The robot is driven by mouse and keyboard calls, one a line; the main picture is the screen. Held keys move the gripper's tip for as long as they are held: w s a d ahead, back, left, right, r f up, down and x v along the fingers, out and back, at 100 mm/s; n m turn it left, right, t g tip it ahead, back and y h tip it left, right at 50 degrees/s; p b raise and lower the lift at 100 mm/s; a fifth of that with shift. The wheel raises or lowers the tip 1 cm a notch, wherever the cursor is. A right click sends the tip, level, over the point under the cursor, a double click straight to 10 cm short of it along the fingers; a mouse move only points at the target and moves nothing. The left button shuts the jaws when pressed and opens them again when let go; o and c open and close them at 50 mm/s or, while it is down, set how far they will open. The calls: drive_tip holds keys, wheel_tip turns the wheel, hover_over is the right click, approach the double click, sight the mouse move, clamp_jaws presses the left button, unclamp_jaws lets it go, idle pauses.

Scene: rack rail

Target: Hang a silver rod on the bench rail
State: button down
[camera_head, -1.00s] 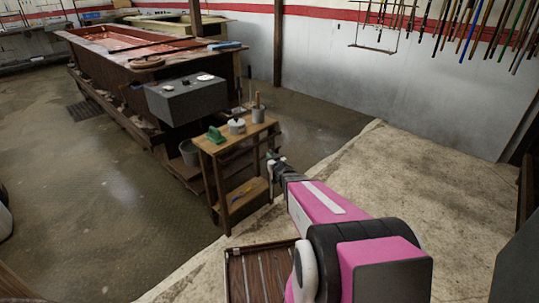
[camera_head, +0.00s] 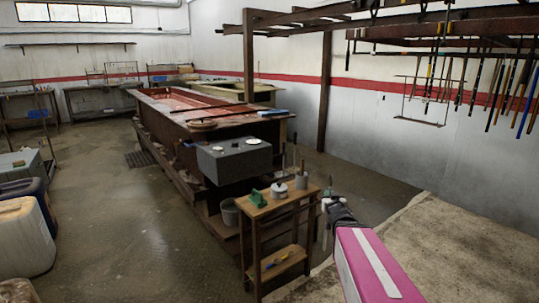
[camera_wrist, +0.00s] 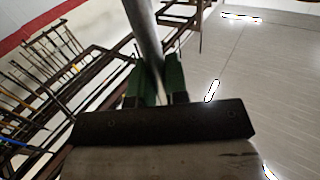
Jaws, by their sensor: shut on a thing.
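A silver rod (camera_wrist: 144,35) shows in the wrist view, running from between the fingers up past the top edge. My gripper (camera_wrist: 160,82) is shut on it with two green fingers, one on each side. In the head view my gripper (camera_head: 327,205) is small, just right of the wooden stand, at about its top's height in the picture; the rod is hard to make out there. Dark rails with several hanging rods (camera_head: 490,88) are at the upper right. Small wire racks (camera_head: 122,72) stand by the far wall benches. I cannot tell which is the bench rail.
The wooden stand (camera_head: 268,207) holds a green item and grey pots. Behind it are a grey box (camera_head: 234,160) and a long brown trough table (camera_head: 165,130). Pale containers (camera_head: 25,238) stand at the left. The floor (camera_head: 140,235) between is clear.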

drive_tip(key=w+d+f+n+g+y, duration=0.15)
drive_tip(key=f+n+y, duration=0.3)
drive_tip(key=f, duration=0.65)
drive_tip(key=w+f+n+g+y, duration=0.25)
drive_tip(key=f+y, duration=0.35)
drive_tip(key=f, duration=0.5)
drive_tip(key=f+x, duration=0.2)
drive_tip(key=x, duration=1.3)
drive_tip(key=shift+w+d+t, duration=0.25)
drive_tip(key=shift+t, duration=0.15)
idle(0.3)
drive_tip(key=shift+f, duration=0.1)
drive_tip(key=shift+f, duration=0.35)
idle(0.6)
drive_tip(key=c, duration=1.1)
unclamp_jaws()
drive_tip(key=shift+o, duration=0.2)
